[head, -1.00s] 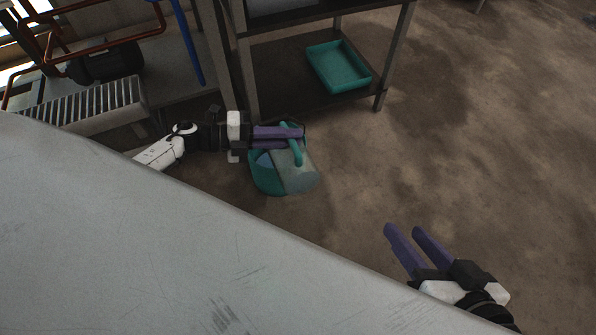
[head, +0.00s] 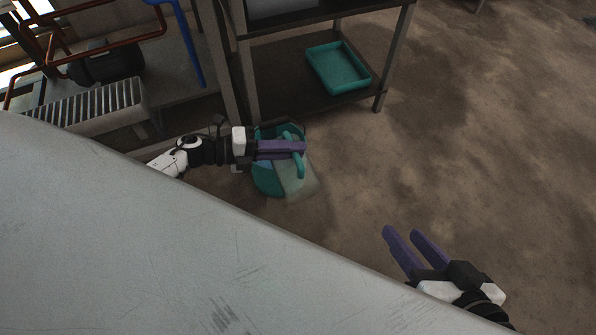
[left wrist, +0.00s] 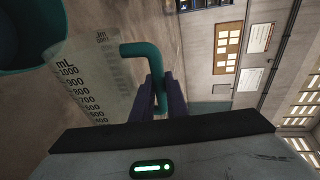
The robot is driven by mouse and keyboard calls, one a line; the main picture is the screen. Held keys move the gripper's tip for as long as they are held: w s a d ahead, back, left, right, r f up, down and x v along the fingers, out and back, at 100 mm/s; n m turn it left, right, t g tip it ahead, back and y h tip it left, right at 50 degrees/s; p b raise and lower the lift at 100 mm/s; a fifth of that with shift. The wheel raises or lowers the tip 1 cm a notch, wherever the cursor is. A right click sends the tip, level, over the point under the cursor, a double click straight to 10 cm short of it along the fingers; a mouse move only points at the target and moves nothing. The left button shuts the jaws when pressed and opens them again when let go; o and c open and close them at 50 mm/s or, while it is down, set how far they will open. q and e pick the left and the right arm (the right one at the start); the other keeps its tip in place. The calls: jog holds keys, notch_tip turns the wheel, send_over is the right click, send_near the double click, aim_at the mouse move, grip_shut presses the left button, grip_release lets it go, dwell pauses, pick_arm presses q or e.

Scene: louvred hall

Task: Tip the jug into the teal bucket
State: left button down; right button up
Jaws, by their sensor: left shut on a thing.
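The jug (head: 300,184) is clear with a teal handle (head: 300,167). My left gripper (head: 304,149) is shut on that handle. In the left wrist view the jug's mL scale (left wrist: 82,85) and its handle (left wrist: 145,50) between the fingers show. The jug is tilted and overlaps the right side of the teal bucket (head: 264,183) in the head view. The bucket is partly hidden by the gripper and jug. I cannot tell whether anything is in the jug or pouring. My right gripper (head: 401,230) is open and empty at the lower right.
A pale worktop (head: 130,240) fills the lower left, its edge running between my arms. A dark shelf unit (head: 270,85) with a teal tray (head: 338,68) stands behind the bucket. A ribbed bench and pipes are at upper left. The floor at right is clear.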

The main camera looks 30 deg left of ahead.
aim_at(303, 183)
pick_arm(q)
jog(key=shift+s+d+f+m, duration=0.55)
jog(key=shift+s+d+m, duration=0.15)
jog(key=shift+d, duration=0.1)
jog(key=s+d+m+t+y+p, duration=0.1)
jog(key=s+d+m, duration=0.1)
jog(key=d+m, duration=0.1)
jog(key=shift+s+f+y, duration=0.15)
jog(key=shift+s+y, duration=0.2)
jog(key=shift+y, duration=0.05)
jog(key=shift+s+d+f+m+t, duration=0.1)
jog(key=shift+s+d+m+t, duration=0.2)
jog(key=shift+m, duration=0.2)
jog(key=shift+s+d+r+m+t+y+p, duration=0.3)
jog(key=shift+s+d+r+m+y, duration=0.2)
jog(key=shift+s+d+r+m, duration=0.35)
jog(key=shift+s+d+r+m+t+y+p, duration=0.15)
jog(key=shift+s+d+r+m+t+y, duration=0.4)
jog(key=shift+s+d+m, duration=0.4)
jog(key=shift+w+r, duration=0.1)
